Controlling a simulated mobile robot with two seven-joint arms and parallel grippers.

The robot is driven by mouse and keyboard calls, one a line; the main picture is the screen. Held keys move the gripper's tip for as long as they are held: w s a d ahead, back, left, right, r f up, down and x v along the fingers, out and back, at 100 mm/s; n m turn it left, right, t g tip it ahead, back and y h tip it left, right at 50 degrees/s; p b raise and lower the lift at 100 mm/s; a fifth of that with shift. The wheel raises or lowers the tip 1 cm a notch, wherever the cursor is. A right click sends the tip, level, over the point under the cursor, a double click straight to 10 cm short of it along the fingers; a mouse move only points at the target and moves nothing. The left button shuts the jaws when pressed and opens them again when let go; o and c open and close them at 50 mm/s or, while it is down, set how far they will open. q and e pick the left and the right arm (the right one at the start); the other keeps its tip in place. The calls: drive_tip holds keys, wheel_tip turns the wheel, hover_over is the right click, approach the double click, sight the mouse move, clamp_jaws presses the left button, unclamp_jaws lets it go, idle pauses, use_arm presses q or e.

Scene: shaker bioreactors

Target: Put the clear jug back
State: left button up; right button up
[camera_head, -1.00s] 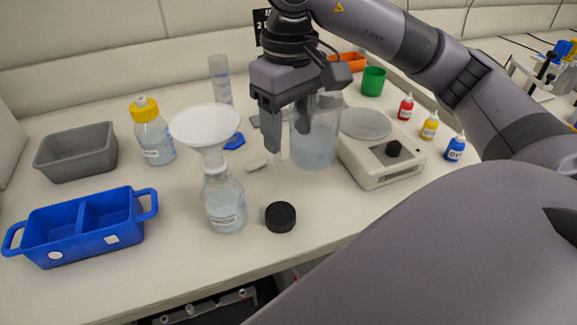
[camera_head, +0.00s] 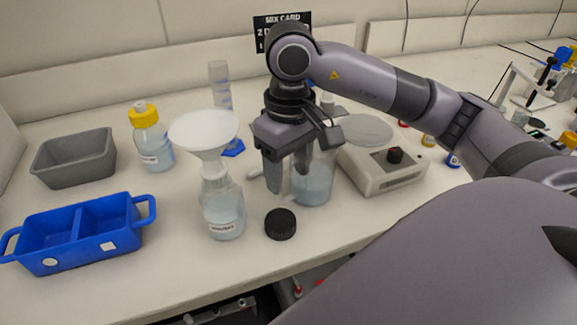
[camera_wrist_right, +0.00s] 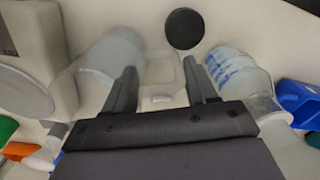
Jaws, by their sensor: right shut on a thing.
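The clear jug (camera_head: 314,182) holds pale blue liquid and stands upright near the front of the bench, left of the scale. My right gripper (camera_head: 288,178) points down at the jug's left side. In the right wrist view, the jug (camera_wrist_right: 112,55) is left of the fingers and its handle (camera_wrist_right: 160,70) lies between them. My right gripper (camera_wrist_right: 163,85) is shut on that handle. I cannot tell whether the jug's base touches the bench. My left gripper is not in view.
A bottle (camera_head: 222,212) with a white funnel (camera_head: 204,130) and a black cap (camera_head: 280,223) are close left of the jug. The scale (camera_head: 385,172) is close right. A blue two-part tray (camera_head: 80,235), grey bin (camera_head: 75,157) and yellow-capped bottle (camera_head: 151,138) stand further left.

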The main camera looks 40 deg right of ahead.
drive_tip(key=shift+f, duration=0.2)
drive_tip(key=o, duration=1.5)
drive_tip(key=shift+r, duration=0.1)
drive_tip(key=shift+r, duration=0.55)
wheel_tip(320, 180, up, 11)
drive_tip(key=p, duration=0.2)
drive_tip(key=shift+d+r+p, duration=0.1)
drive_tip(key=shift+d+p, duration=0.05)
drive_tip(key=shift+p, duration=0.25)
